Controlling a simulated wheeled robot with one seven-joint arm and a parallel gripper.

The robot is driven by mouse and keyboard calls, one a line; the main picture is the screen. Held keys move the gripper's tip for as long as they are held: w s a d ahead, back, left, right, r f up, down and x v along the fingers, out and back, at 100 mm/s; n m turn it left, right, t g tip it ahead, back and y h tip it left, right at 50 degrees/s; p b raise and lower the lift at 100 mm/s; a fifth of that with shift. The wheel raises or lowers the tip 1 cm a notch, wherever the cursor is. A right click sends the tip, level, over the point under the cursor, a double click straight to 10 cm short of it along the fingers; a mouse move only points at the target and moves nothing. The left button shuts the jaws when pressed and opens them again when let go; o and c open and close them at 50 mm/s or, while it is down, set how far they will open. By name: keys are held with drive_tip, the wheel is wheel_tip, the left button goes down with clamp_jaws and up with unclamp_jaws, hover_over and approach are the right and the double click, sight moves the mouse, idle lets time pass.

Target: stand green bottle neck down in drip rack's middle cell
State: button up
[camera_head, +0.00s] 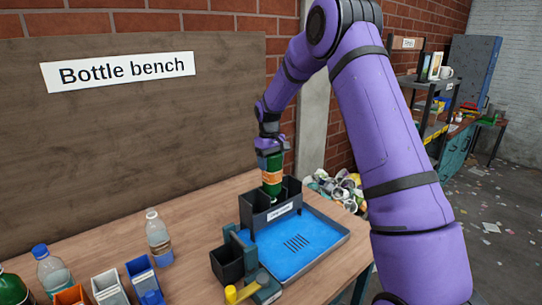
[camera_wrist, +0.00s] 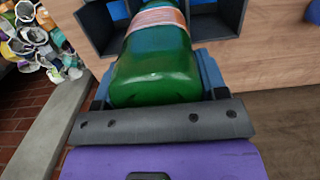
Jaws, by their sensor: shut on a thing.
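The green bottle (camera_head: 272,180) with an orange and pale label hangs upside down, neck lowest, at the drip rack. My gripper (camera_head: 270,150) is shut on it near its base. In the wrist view the bottle (camera_wrist: 158,75) sits between the fingers, its base toward the camera. The dark drip rack (camera_head: 262,222) stands over a blue tray. The bottle's neck is at the rack's top, near the middle of its row; the rack's front wall hides whether it is inside. In the wrist view a rack cell (camera_wrist: 98,28) shows on each side, and the bottle covers the middle.
The blue tray (camera_head: 312,245) lies under and in front of the rack. A dark box (camera_head: 228,263) and a yellow-knobbed device (camera_head: 262,288) stand in front left. Clear bottles (camera_head: 158,240), another green bottle (camera_head: 12,290) and small bins (camera_head: 108,287) stand at left.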

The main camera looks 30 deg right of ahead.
drive_tip(key=shift+f, duration=2.95)
drive_tip(key=o, duration=1)
drive_tip(key=shift+o, duration=0.2)
drive_tip(key=r, duration=1)
drive_tip(key=shift+w+r, duration=0.4)
